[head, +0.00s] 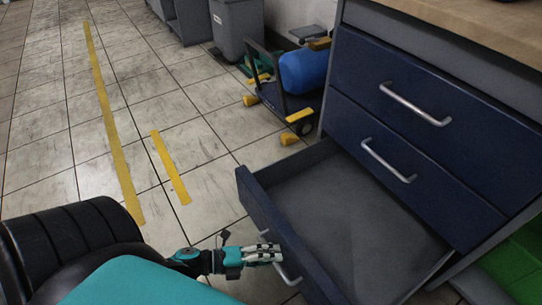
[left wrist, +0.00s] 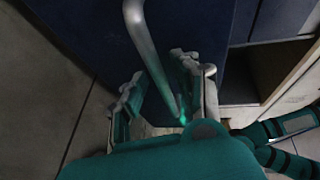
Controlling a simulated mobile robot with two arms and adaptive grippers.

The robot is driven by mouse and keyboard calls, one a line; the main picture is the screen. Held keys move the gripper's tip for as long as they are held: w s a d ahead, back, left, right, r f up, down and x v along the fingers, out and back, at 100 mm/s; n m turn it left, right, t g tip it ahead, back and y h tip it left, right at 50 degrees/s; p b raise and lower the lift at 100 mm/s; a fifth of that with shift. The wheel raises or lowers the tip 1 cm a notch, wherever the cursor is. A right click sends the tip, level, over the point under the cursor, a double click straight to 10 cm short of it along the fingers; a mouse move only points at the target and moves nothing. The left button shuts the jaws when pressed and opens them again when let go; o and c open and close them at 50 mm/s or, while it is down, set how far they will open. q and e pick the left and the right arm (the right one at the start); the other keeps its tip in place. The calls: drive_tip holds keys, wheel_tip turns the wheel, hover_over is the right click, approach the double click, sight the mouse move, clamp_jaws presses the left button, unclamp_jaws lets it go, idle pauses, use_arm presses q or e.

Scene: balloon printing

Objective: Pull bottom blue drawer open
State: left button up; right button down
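The bottom blue drawer (head: 258,204) is pulled well out of the cabinet in the head view, and its grey inside is empty. Its metal handle (head: 291,276) is on the front face. My left gripper (head: 271,253) is at this handle. In the left wrist view the handle (left wrist: 143,40) runs between the two fingers of my left gripper (left wrist: 158,72), with gaps visible beside it, so the fingers look open around it. Contact with the handle cannot be told. My right gripper is not identifiable in either view.
Two shut blue drawers, the top one (head: 370,65) and the middle one (head: 350,125), sit above the open drawer under a wooden worktop (head: 480,22). A cart with a blue cylinder (head: 304,70) stands behind. A grey bin (head: 237,28) is farther back. The tiled floor at left is clear.

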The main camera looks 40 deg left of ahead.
use_arm(q)
drive_tip(key=shift+r, duration=0.1)
drive_tip(key=v, duration=1.2)
idle(0.4)
